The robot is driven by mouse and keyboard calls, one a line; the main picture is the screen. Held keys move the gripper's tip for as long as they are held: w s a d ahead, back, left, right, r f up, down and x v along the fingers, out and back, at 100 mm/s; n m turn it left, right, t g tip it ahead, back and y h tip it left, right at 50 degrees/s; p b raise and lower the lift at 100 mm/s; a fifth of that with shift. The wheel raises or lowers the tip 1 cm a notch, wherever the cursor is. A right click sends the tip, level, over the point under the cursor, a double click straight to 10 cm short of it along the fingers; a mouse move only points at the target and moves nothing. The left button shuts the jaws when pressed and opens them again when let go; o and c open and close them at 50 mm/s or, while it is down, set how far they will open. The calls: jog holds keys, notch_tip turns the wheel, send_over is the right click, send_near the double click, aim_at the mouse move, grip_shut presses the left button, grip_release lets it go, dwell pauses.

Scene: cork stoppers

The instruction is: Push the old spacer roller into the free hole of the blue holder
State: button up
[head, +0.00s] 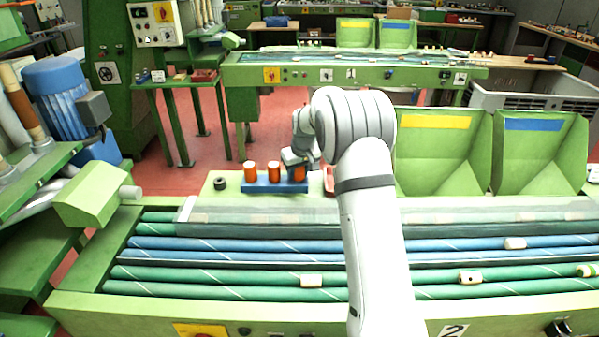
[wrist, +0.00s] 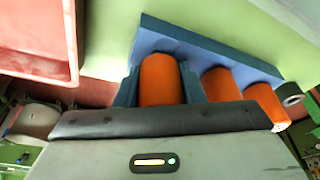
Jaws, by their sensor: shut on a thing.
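The blue holder (head: 275,187) lies on the light green ledge behind the belt rollers; it also shows in the wrist view (wrist: 190,45). My gripper (head: 297,168) is at the holder's right end in the head view. Its two fingers (wrist: 160,90) are shut on an orange roller (wrist: 160,78), which I take as the old spacer roller. This roller is upright at the holder; its lower end is hidden, so I cannot tell how deep it sits. Two other orange rollers (head: 250,172) (head: 273,172) stand in the holder to its left.
A small black ring-shaped part (head: 220,183) lies on the ledge left of the holder. A red tray (head: 328,180) is close to the right of my gripper. Green bins (head: 440,160) stand farther right. The ledge in front of the holder is clear.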

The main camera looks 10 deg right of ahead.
aim_at(299, 181)
jog(key=f, duration=0.2)
jog(key=s+f+g, duration=0.1)
jog(key=shift+s+f, duration=0.2)
jog(key=shift+f, duration=0.15)
jog(key=o, duration=0.9)
jog(key=shift+r+p, duration=0.35)
jog(key=shift+r, duration=0.3)
jog(key=shift+o, duration=0.9)
jog(key=shift+t, duration=0.3)
jog(key=p+v, duration=0.1)
jog(key=v, duration=0.2)
jog(key=w+p+v, duration=0.1)
jog(key=v, duration=0.2)
jog(key=p+v, duration=0.1)
jog(key=v, duration=0.2)
jog(key=shift+w+r, duration=0.3)
jog(key=shift+w, duration=0.05)
jog(key=shift+s+r+p, duration=0.1)
jog(key=shift+r+p, duration=0.25)
